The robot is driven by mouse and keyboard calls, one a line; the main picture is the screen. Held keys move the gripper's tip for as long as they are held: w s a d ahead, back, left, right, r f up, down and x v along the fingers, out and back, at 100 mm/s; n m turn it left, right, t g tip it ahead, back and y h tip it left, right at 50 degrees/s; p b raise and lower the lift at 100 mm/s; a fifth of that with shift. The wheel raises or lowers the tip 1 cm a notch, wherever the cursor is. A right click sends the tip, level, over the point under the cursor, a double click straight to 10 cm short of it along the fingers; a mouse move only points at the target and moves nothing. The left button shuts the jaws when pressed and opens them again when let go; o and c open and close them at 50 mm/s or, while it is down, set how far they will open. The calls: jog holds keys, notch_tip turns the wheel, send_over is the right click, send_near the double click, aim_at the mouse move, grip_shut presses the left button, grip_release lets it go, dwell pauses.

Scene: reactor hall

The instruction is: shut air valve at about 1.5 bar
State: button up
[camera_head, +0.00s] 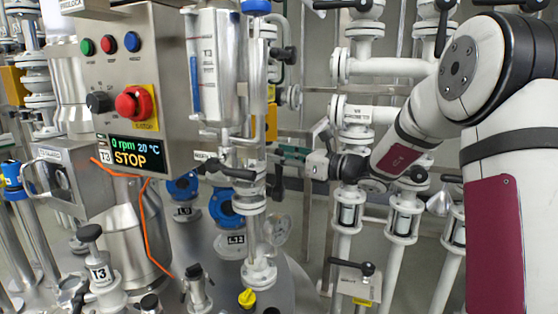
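A round, pale gauge-like disc (278,229) is below my gripper; no reading is legible. I cannot tell which one is the air valve.
A control panel (120,70) with a red emergency button (134,103) and a display (136,154) reading 0 rpm, 20 °C, STOP stands at left. An orange cable (145,220) hangs below. White pipes (352,215) crowd the right. Blue-rimmed ports (226,206) are on the vessel top.

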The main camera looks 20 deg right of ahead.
jog(key=shift+w+a, duration=0.4)
grip_shut()
